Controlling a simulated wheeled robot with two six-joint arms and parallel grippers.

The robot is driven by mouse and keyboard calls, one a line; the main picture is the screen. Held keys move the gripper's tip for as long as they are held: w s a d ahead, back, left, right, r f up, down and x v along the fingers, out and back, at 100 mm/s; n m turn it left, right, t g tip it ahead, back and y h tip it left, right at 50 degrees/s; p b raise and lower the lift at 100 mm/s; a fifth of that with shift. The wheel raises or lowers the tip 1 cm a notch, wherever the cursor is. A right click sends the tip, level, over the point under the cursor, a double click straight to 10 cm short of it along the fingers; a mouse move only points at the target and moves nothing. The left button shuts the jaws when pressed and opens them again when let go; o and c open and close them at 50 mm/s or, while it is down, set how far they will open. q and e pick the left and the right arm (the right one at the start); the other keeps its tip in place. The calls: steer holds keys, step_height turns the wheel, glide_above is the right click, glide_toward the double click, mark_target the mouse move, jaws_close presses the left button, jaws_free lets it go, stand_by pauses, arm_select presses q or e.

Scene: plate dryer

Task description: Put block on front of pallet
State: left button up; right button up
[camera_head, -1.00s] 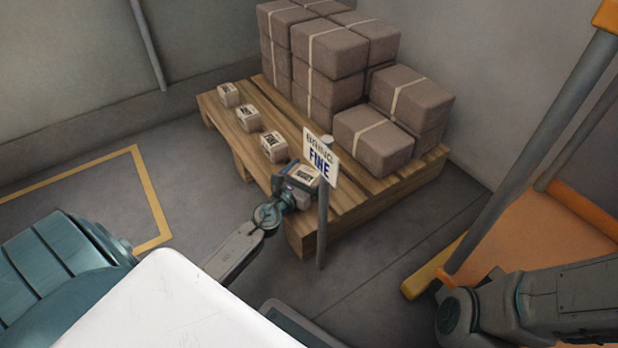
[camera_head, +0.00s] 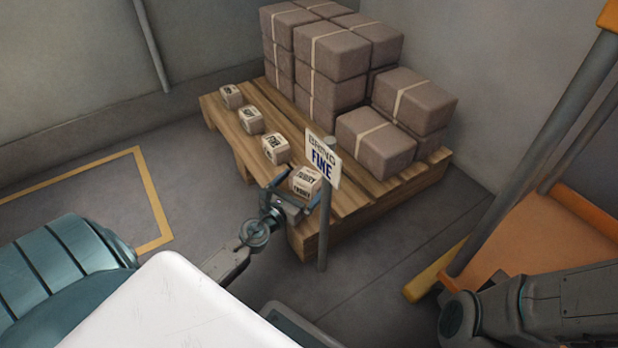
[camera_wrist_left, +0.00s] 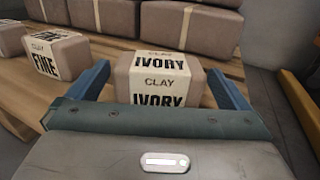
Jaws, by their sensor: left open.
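A small block labelled CLAY IVORY (camera_head: 306,181) sits at the near front edge of the wooden pallet (camera_head: 371,195). It fills the middle of the left wrist view (camera_wrist_left: 160,80). My left gripper (camera_head: 292,194) is open, with its blue fingers on either side of the near part of this block; I cannot tell whether they touch it. Farther along the pallet's front edge stand a block labelled FINE (camera_head: 276,149) and two more small blocks (camera_head: 250,120) (camera_head: 231,96), in a row. My right gripper is not in view.
A sign reading FINE (camera_head: 323,160) on a grey post (camera_head: 323,235) stands at the pallet's front, close right of my left gripper. Large strapped brown packs (camera_head: 330,55) are stacked at the back. An orange framed cart (camera_head: 530,235) is at right.

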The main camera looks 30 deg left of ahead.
arm_select(q)
steer(key=s+b, duration=0.1)
steer(key=s, duration=0.6)
